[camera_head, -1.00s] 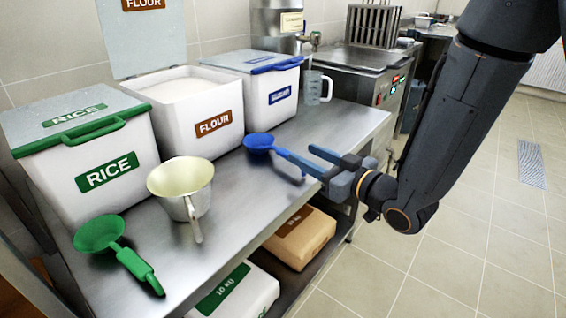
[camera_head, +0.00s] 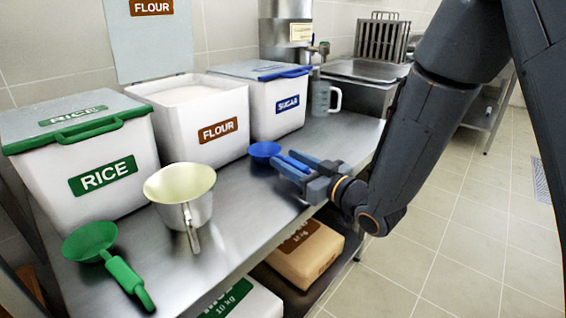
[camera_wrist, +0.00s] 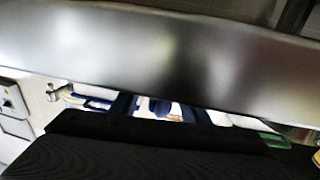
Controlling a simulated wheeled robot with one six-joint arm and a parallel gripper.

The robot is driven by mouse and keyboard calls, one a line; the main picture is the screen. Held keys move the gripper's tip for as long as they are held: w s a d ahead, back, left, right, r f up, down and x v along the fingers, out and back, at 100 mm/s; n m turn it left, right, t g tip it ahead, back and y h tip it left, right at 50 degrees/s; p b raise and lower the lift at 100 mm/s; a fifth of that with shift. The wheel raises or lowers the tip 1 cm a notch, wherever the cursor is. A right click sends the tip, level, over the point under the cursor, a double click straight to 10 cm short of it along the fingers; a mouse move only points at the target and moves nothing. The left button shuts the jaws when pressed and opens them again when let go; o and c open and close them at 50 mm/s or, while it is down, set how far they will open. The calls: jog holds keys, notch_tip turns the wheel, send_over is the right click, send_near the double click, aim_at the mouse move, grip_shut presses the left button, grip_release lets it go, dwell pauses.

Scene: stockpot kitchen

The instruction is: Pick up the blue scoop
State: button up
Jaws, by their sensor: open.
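The blue scoop (camera_head: 264,149) lies on the steel table in front of the sugar bin, its bowl toward the bin and its handle toward my gripper. My gripper (camera_head: 284,161) is open at the table's right side. In the head view its two fingers lie on either side of the blue handle, which shows between them. I cannot tell whether they touch it. In the wrist view the dark fingers (camera_wrist: 160,108) show small below the table's edge, and the scoop cannot be made out for sure.
Sugar bin (camera_head: 290,104), open flour bin (camera_head: 170,125) and rice bin (camera_head: 60,170) line the back. A metal scoop (camera_head: 182,192) and green scoop (camera_head: 92,242) lie left. A clear jug (camera_head: 322,98) stands behind. The steel table (camera_head: 250,205) has a shelf with bags below.

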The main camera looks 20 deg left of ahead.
jog(key=shift+w+a, duration=0.15)
jog(key=shift+a, duration=0.15)
jog(key=shift+c, duration=0.3)
grip_shut()
jog(key=shift+r, duration=0.15)
